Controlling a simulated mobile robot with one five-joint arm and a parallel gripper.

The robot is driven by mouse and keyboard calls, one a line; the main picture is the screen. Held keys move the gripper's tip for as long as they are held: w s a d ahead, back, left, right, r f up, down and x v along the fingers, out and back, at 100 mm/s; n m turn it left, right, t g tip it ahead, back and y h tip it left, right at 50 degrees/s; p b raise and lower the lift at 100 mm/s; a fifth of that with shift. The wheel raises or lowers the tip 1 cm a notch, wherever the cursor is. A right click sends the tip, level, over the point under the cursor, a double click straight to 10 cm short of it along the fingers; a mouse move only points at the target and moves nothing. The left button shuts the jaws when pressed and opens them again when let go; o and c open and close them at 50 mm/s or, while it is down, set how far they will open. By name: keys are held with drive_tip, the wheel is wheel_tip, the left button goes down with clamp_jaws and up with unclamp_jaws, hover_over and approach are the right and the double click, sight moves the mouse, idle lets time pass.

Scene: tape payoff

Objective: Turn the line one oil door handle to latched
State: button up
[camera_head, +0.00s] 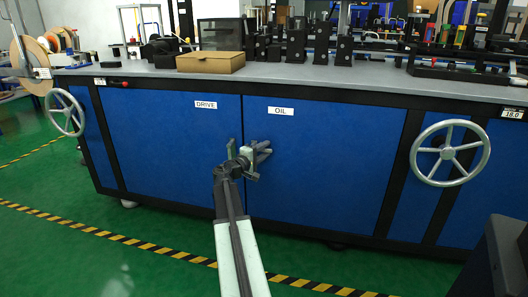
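The oil door (325,165) is a blue panel with a white OIL label (280,111), on the front of a long machine cabinet. It looks flush with the blue door to its left, which is labelled DRIVE. My gripper (258,152) is in front of the oil door's left edge, below the label, at the end of my outstretched arm. Dark parts at its tip overlap the place by the door seam. I cannot separate a door handle from the gripper there, so its angle and any contact are unclear. Whether the fingers are open or shut does not show.
The drive door (165,135) is left of the seam. Grey handwheels stand out from the cabinet at left (65,112) and right (450,153). A cardboard box (211,62) sits on the top. Green floor (90,265) with striped tape is clear in front.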

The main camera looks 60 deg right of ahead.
clamp_jaws()
drive_tip(key=shift+s, duration=0.1)
idle(1.3)
